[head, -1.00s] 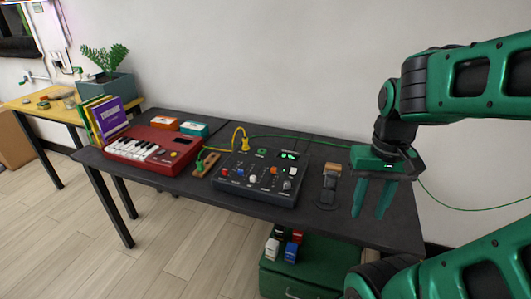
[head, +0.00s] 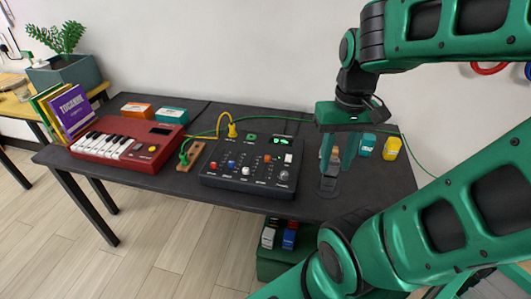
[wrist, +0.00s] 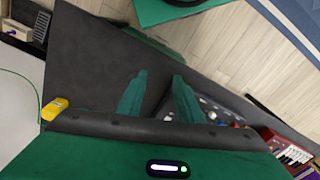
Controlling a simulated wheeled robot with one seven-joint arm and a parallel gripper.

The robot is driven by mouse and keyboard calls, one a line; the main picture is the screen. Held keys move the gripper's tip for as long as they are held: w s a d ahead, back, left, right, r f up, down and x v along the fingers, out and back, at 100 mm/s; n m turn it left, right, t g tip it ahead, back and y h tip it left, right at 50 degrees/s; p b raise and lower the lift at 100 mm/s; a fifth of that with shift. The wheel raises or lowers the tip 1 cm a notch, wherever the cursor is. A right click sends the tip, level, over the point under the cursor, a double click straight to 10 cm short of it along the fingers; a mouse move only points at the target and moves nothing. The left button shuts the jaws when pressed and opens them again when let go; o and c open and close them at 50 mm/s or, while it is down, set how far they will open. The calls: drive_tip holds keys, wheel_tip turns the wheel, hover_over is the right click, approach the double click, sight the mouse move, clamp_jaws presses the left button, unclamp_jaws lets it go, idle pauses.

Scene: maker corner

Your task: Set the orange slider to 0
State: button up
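The orange slider (head: 267,158) is a small orange cap on the face of a dark control panel (head: 210,180), right of the red, blue and white caps. The panel has a small green-lit display (head: 283,141); its digits are too small to read. My gripper (head: 336,166) hangs fingers-down to the right of the panel, apart from it. In the wrist view my gripper (wrist: 157,88) has its two green fingers spread with nothing between them. There the panel (wrist: 207,112) shows partly behind one finger, and the orange slider cannot be made out.
A dark stand (head: 328,186) is below my fingers. Teal (head: 367,143) and yellow (head: 391,148) items lie behind to the right. A red keyboard (head: 120,155) stands left. The front right of the black table is bare.

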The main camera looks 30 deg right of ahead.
drive_tip(key=w+n, duration=0.7)
drive_tip(key=w, duration=0.7)
drive_tip(key=n, duration=0.7)
hover_over(267, 156)
wheel_tip(267, 156, down, 4)
wheel_tip(267, 156, down, 11)
drive_tip(key=shift+s+r, duration=0.1)
drive_tip(key=shift+c, duration=0.6)
